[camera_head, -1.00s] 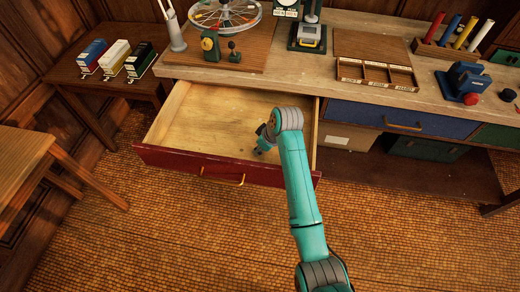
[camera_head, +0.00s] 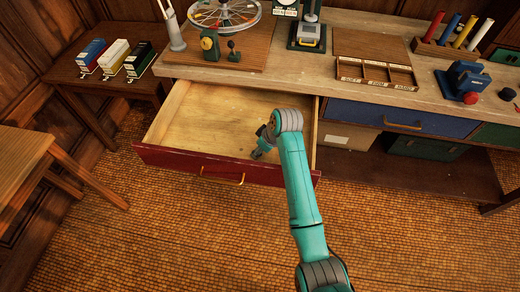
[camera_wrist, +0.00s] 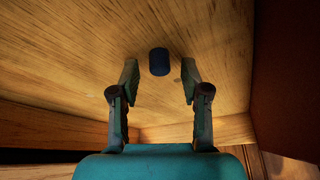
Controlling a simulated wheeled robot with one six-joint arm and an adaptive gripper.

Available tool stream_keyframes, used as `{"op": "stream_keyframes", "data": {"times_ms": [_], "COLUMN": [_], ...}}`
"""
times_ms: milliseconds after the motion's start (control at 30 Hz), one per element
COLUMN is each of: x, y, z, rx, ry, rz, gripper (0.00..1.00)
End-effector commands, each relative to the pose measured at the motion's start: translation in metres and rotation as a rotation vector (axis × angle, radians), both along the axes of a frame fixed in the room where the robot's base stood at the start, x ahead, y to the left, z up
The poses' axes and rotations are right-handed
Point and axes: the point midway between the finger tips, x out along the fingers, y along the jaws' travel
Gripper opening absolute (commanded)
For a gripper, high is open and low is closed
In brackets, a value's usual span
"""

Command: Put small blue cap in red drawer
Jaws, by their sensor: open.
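The red drawer (camera_head: 190,164) is pulled out, with a bare pale wooden inside and a brass handle on its front. My gripper (camera_wrist: 159,80) is open and reaches down into the right part of the drawer, near its front. In the wrist view the small blue cap (camera_wrist: 158,62) is a dark blue rounded piece on the drawer's wooden floor. It shows between and just beyond the two fingertips, with a gap on both sides. Neither finger appears to touch it. In the head view the cap cannot be seen, and my arm covers part of the drawer's right side.
The drawer walls (camera_wrist: 50,125) stand close around my gripper. A closed blue drawer (camera_head: 375,118) is to the right. The benchtop above holds a spoked wheel (camera_head: 225,14), a divided wooden tray (camera_head: 376,74) and a blue device (camera_head: 466,80). The drawer's left half is clear.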

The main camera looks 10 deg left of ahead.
Motion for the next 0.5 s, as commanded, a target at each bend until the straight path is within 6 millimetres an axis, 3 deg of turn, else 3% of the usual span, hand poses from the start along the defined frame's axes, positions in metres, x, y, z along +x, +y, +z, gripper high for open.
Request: {"op": "stream_keyframes", "data": {"times_ms": [500], "x": [-0.016], "y": [-0.032], "z": [0.086], "rx": [0.002], "ry": [-0.003], "rz": [-0.001], "gripper": [0.46]}}
